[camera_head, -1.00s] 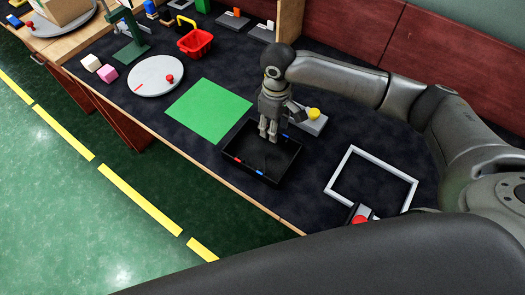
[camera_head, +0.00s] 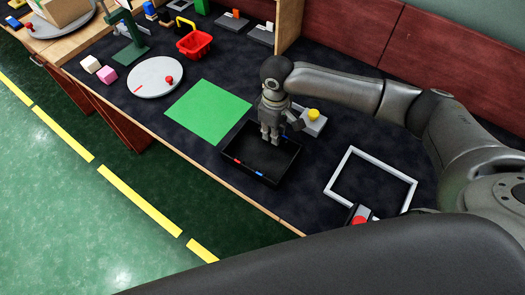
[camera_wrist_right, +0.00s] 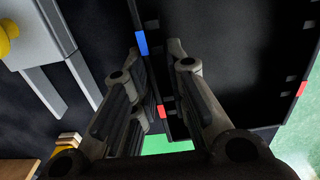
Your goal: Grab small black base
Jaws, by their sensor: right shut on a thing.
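The small black base (camera_head: 248,168) is a shallow black tray with red and blue marks on its walls. It lies on the dark tabletop right of the green sheet. My right gripper (camera_head: 270,139) points down at the tray's far wall. In the right wrist view, my right gripper (camera_wrist_right: 158,60) has one finger on each side of the tray's wall and is shut on it. The tray's floor (camera_wrist_right: 235,65) fills the right of that view. The exact contact is partly hidden by the fingers. My left gripper is not in view.
A grey block with a yellow button (camera_head: 314,113) stands close behind the tray. A green sheet (camera_head: 208,111) lies to its left and a grey frame (camera_head: 371,179) to its right. A red basket (camera_head: 195,43) and a round grey plate (camera_head: 155,76) stand farther left.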

